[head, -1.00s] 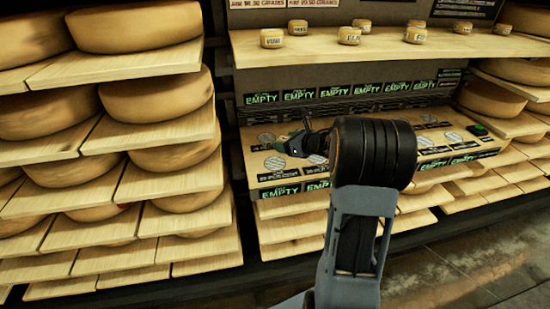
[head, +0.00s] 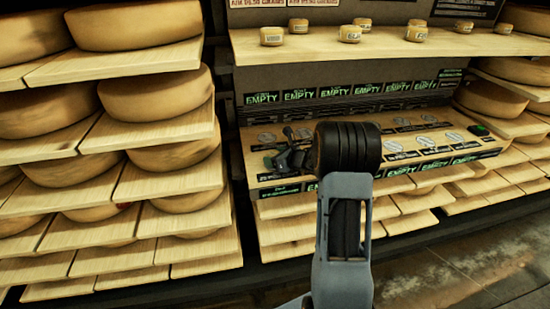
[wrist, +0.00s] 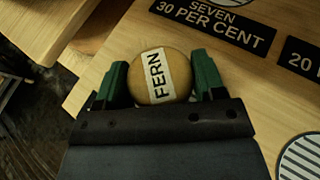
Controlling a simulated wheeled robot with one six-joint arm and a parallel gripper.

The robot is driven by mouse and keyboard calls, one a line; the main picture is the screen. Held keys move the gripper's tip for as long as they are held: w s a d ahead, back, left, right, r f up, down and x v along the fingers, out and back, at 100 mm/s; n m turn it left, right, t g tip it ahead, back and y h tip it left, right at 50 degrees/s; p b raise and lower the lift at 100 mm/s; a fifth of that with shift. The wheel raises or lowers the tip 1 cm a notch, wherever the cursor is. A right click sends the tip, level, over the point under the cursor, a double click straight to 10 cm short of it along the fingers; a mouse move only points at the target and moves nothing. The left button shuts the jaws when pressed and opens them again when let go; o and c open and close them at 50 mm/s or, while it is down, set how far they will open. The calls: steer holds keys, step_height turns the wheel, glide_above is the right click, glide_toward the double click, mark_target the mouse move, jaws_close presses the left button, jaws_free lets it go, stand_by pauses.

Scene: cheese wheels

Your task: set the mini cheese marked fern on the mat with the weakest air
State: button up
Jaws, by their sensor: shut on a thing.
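My gripper (wrist: 159,64) has green fingers and is shut on a small round yellow cheese (wrist: 141,78), whose white label reads FERN. In the head view my gripper (head: 284,158) is over the left end of the lower wooden shelf (head: 250,163); the cheese cannot be made out there. In the wrist view a black plate (wrist: 214,23) reads SEVEN, 30 PER CENT, and another plate (wrist: 303,56) starts with 20. A round striped mat (wrist: 300,160) is at the lower right. I cannot tell whether the cheese touches the shelf.
Several grey round mats, such as one at the right (head: 454,137), lie on the lower shelf. Green EMPTY signs (head: 262,98) line the back. Several mini cheeses (head: 349,34) stand on the upper shelf (head: 400,48). A rack of big cheese wheels (head: 160,97) rises at the left.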

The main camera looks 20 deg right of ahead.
steer(key=shift+f+b, duration=0.2)
steer(key=shift+b, duration=0.15)
steer(key=o, duration=1)
steer(key=shift+c, duration=0.2)
steer(key=shift+r, duration=0.15)
